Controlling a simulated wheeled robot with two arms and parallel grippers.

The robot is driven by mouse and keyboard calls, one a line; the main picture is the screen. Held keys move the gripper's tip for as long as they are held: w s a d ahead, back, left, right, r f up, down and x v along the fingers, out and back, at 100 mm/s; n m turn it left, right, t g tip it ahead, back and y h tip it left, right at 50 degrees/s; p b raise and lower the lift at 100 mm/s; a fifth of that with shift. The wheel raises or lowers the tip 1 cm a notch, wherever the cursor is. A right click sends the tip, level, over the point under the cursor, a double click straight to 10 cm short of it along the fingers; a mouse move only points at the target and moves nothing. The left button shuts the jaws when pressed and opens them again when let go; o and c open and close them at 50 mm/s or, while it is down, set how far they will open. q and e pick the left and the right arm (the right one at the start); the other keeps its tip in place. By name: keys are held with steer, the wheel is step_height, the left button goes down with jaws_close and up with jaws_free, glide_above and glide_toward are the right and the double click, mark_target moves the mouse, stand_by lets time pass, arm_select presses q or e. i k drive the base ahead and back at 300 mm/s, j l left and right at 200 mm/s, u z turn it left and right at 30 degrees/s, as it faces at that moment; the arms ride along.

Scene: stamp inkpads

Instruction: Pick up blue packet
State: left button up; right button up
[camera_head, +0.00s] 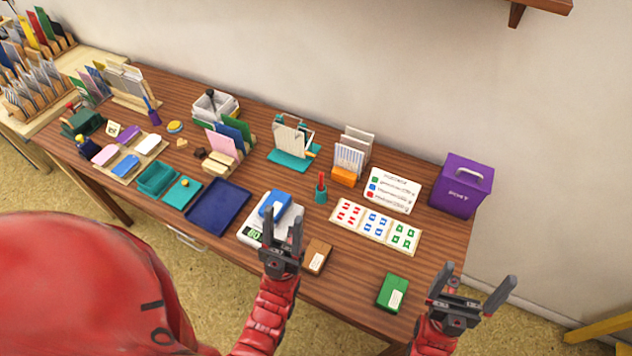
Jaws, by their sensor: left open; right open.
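A blue packet (274,203) lies on a white scale (252,234) with a lit green display, near the middle of the table's front part. My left gripper (282,221) is open, with its fingers pointing up the picture, and it overlaps the scale's front right part. Its fingers appear empty, and one partly covers the scale and the packet's lower edge. I cannot tell how high the gripper is above the scale. My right gripper (474,279) is open and empty, beyond the table's right edge.
A brown packet (318,254) lies right of the scale, and a green packet (391,290) lies near the front right edge. A dark blue tray (218,206) is left of the scale. Bare wood surrounds the green packet.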

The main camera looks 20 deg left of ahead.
mark_target(280, 200)
steer(key=j+u, duration=0.1)
steer(key=u, duration=0.25)
steer(key=j+u, duration=0.15)
steer(key=u, duration=0.25)
steer(key=k, duration=0.05)
